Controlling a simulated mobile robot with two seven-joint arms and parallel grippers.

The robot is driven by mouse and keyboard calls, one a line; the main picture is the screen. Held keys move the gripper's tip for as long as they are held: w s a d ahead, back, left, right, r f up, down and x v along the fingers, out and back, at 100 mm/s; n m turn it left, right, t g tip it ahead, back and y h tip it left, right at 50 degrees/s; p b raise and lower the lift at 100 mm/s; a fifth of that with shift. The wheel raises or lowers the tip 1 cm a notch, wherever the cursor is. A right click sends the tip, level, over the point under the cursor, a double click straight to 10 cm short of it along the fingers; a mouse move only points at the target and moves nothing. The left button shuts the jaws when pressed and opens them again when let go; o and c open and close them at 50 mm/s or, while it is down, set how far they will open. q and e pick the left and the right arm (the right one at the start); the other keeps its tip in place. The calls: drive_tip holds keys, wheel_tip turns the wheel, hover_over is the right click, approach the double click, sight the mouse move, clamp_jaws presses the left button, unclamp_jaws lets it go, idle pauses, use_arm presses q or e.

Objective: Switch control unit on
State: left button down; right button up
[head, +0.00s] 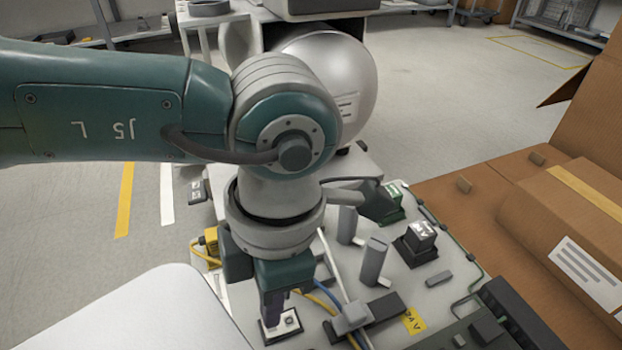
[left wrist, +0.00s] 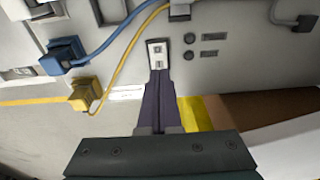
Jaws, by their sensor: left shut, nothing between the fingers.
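The control unit (head: 425,275) is a light grey panel with a small white-and-black switch (head: 287,323) near its front left. My left gripper (head: 272,312) points down with its fingers closed and empty, its tips right at the switch. In the left wrist view the switch (left wrist: 157,52) sits just beyond the closed fingertips (left wrist: 158,74), which appear to meet its lower edge. I cannot tell whether they touch it, or which way the switch is set. My right gripper is not in view.
A blue plug (left wrist: 66,54) and a yellow plug (left wrist: 84,94) with cables lie left of the switch. Grey upright posts (head: 373,262), a black-and-white block (head: 420,238) and a green block (head: 390,203) stand on the panel. A silver tank (head: 345,75) is behind, cardboard boxes (head: 570,225) at right.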

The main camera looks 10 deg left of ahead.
use_arm(q)
wheel_tip(320, 180, down, 2)
drive_tip(key=shift+a+f+b, duration=0.1)
drive_tip(key=shift+f+b, duration=0.05)
drive_tip(key=shift+b, duration=0.3)
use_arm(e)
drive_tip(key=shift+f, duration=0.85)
use_arm(q)
drive_tip(key=shift+s, duration=0.1)
drive_tip(key=shift+a+f, duration=0.15)
drive_tip(key=shift+f, duration=0.1)
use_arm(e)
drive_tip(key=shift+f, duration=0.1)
